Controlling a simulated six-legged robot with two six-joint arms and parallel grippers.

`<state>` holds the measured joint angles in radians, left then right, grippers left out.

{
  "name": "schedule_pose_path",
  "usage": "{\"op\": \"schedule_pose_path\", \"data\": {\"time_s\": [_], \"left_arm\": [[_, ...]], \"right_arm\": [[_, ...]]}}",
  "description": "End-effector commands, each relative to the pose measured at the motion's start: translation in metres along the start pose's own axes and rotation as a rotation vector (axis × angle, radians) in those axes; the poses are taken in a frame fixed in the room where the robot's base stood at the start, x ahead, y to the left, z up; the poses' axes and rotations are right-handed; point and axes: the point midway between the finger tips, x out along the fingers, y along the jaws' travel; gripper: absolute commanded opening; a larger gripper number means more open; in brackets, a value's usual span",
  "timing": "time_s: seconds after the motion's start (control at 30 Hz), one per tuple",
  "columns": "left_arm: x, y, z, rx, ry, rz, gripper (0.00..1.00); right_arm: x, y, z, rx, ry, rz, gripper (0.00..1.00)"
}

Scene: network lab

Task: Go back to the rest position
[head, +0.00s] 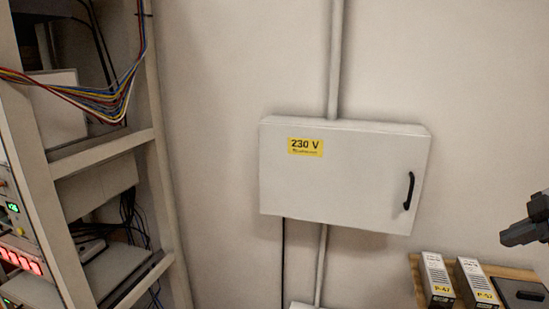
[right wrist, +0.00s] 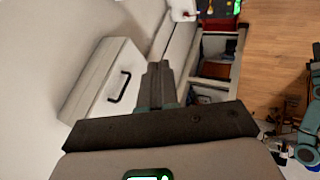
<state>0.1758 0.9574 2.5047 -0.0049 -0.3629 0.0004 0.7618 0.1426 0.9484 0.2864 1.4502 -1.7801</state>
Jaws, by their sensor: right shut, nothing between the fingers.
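My right gripper (head: 508,238) comes in at the right edge of the head view, in front of the wall and above a wooden shelf. In the right wrist view its two dark fingers (right wrist: 158,72) are together, with nothing between them. A closed white wall cabinet (head: 340,190) with a yellow 230 V label and a black handle is left of the gripper in the head view. The cabinet also shows in the right wrist view (right wrist: 105,85), apart from the fingers. My left gripper is in neither view.
An open equipment rack (head: 160,170) with coloured cables stands at the left. The wooden shelf (head: 512,271) at lower right holds two labelled modules (head: 437,280) and a dark box (head: 520,294). Wooden floor (right wrist: 275,40) shows in the right wrist view. The wall around the cabinet is mostly bare.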

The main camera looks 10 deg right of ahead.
Motion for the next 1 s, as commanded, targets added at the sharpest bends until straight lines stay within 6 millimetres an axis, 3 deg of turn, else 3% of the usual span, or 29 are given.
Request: {"op": "schedule_pose_path", "data": {"time_s": [0.07, 0.37, 0.57, 0.67, 0.77, 0.87, 1.0], "left_arm": [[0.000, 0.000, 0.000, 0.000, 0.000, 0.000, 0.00], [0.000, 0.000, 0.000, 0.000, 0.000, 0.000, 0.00], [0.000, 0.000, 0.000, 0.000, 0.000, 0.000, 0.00], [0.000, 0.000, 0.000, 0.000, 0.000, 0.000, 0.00], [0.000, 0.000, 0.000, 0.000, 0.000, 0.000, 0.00], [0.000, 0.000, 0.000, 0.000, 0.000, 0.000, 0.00], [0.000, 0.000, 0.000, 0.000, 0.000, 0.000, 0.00]], "right_arm": [[0.001, 0.001, -0.001, -0.001, 0.001, 0.000, 0.00], [0.090, -0.004, 0.001, 0.175, 0.000, -0.067, 0.00], [0.164, -0.023, -0.001, 0.320, -0.018, -0.124, 0.00], [0.211, -0.044, -0.004, 0.410, -0.038, -0.163, 0.00], [0.270, -0.080, -0.010, 0.520, -0.072, -0.213, 0.00], [0.332, -0.136, -0.021, 0.643, -0.125, -0.267, 0.00], [0.398, -0.233, -0.037, 0.798, -0.212, -0.328, 0.00]]}}
